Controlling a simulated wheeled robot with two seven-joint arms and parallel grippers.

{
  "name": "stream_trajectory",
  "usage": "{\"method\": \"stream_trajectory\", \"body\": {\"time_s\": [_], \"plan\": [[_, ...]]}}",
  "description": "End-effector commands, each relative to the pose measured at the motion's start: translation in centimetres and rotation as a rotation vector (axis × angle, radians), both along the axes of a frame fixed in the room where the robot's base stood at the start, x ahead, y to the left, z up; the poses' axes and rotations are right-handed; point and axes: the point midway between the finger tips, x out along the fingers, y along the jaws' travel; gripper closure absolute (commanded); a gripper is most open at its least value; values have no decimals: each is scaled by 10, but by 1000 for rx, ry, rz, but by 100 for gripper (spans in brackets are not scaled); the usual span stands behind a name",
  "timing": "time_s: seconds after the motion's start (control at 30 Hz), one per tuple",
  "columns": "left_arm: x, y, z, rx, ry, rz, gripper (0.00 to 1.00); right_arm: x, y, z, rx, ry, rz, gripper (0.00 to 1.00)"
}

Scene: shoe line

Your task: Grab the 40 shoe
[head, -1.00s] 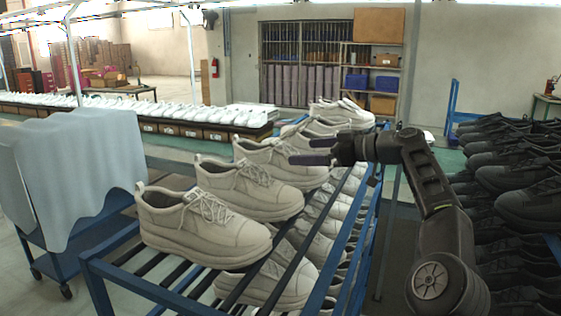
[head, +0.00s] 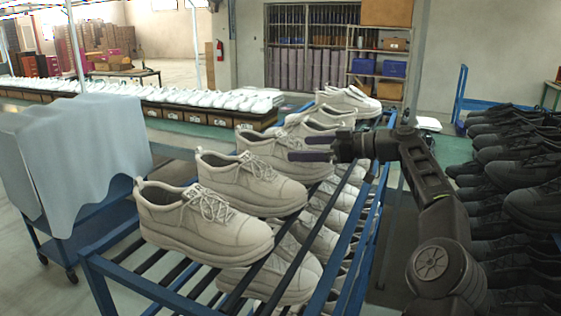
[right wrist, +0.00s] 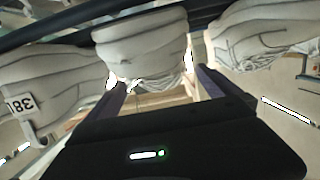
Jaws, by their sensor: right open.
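Several off-white lace-up shoes stand in a row on the blue rack's top level: the nearest shoe (head: 205,225), a second (head: 250,185) behind it, a third (head: 270,150) and more further back. My right gripper (head: 298,148) is open and empty, its dark fingers pointing left beside the third shoe. In the right wrist view, a shoe (right wrist: 140,50) shows ahead between the open fingers (right wrist: 162,90). The shoe at the left there (right wrist: 45,85) carries a tag (right wrist: 18,107) reading 38, upside down. I cannot read a 40 anywhere. My left gripper is out of view.
The blue rack (head: 95,285) holds more pale shoes on lower levels. Dark shoes (head: 520,160) fill a rack at the right. A cloth-covered cart (head: 80,150) stands at the left. A long line of white shoes (head: 170,97) lies behind.

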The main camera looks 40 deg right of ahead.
Motion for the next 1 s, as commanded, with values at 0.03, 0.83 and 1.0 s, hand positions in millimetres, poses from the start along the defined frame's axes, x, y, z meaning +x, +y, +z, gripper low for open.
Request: {"method": "stream_trajectory", "body": {"time_s": [0.03, 0.83, 1.0], "plan": [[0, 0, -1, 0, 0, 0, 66, 0, 0, 0, 0, 0, -1, 0], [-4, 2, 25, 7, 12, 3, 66, 46, 21, -9, -1, 1, -1, 0], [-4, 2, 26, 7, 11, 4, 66, 46, 21, -9, -1, 1, -1, 0]]}}
